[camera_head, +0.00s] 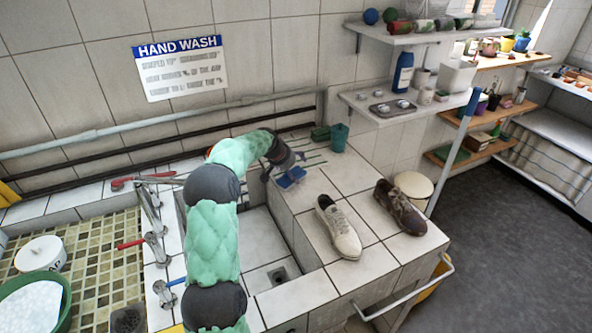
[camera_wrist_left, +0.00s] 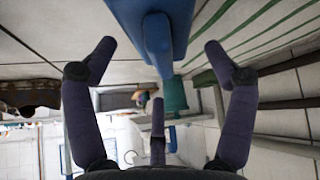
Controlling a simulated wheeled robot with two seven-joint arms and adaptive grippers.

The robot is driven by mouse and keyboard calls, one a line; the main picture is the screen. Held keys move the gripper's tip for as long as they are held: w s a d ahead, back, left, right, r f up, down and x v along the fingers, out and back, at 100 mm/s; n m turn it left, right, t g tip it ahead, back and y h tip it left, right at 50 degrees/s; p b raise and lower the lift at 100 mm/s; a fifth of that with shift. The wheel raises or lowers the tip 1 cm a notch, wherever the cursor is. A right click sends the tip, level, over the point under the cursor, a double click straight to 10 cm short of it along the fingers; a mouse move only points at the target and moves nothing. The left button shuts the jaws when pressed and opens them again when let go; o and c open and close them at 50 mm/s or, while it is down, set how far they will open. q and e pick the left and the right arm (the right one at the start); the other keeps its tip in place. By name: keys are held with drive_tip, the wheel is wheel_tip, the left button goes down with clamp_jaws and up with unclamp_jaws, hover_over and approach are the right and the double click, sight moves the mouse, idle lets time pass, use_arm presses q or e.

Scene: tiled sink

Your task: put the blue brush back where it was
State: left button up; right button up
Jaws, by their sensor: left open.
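The blue brush (camera_head: 291,178) lies on the white tiled ledge behind the white shoe. My left gripper (camera_head: 281,168) is right beside it on the far side, low over the ledge. In the left wrist view the brush (camera_wrist_left: 156,40) shows large at the top, between and beyond the spread fingers. The fingers are open and apart from it, with nothing held. My left arm covers part of the sink in the head view. My right gripper is not in view.
A green cup (camera_head: 339,137) and a dark green block (camera_head: 320,133) stand by the wall. A white shoe (camera_head: 339,228) and a brown shoe (camera_head: 400,207) are on the ledge. The sink basin (camera_head: 262,240) lies left of it. Shelves (camera_head: 410,110) hang at right.

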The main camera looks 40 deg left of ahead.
use_arm(q)
drive_tip(key=p+v, duration=0.2)
drive_tip(key=v, duration=0.7)
drive_tip(key=shift+s+r+p, duration=0.15)
drive_tip(key=shift+p, duration=0.2)
